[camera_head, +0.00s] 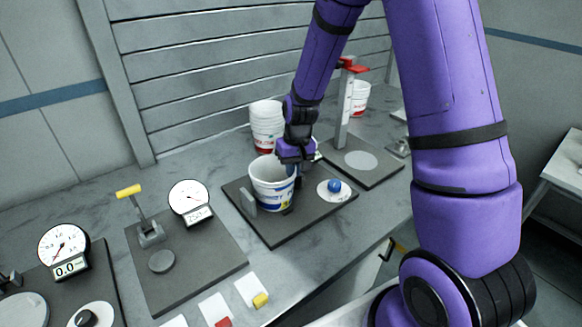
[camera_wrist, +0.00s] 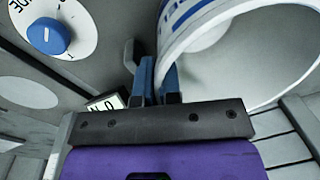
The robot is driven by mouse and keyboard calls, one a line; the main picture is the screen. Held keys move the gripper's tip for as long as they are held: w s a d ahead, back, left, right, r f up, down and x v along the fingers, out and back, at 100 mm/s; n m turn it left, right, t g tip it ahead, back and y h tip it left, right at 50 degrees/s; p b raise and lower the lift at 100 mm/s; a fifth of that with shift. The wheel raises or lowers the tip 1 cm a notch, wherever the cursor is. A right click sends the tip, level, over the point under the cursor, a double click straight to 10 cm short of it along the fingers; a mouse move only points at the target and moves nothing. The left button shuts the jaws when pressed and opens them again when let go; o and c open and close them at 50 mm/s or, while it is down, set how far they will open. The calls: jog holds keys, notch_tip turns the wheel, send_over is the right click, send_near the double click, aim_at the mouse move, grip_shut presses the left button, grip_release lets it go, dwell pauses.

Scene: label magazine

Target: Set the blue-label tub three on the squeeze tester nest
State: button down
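A white tub with a blue label (camera_head: 272,187) is upright over the dark base plate (camera_head: 318,208) of a station with an upright metal plate (camera_head: 248,201) and a blue knob (camera_head: 334,185). I take this station as the squeeze tester. The nest is hidden under the tub, and I cannot tell whether the tub's bottom touches it. My gripper (camera_head: 293,173) is at the tub's right rim. In the wrist view the fingers (camera_wrist: 159,82) are close together with the tub's wall (camera_wrist: 215,18) seemingly between them. The label number is unreadable.
A stack of white tubs (camera_head: 266,122) stands behind. Another tub (camera_head: 360,97) is by the red-topped press (camera_head: 343,112). A yellow-handled station (camera_head: 161,262), a round gauge (camera_head: 190,198) and colour-tabbed cards (camera_head: 250,287) are to the left and front.

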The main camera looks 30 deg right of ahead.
jog(key=c, duration=1.3)
grip_release()
notch_tip(320, 180, up, 11)
jog(key=d, duration=0.1)
jog(key=s+r+t, duration=0.2)
jog(key=s+r, duration=0.9)
jog(key=r, duration=0.3)
jog(key=s+r+t+h, duration=0.1)
jog(key=s+r+t, duration=0.2)
jog(key=s, duration=1.2)
jog(key=shift+s+r+n, duration=0.3)
jog(key=shift+s+r, duration=0.1)
jog(key=shift+r, duration=0.7)
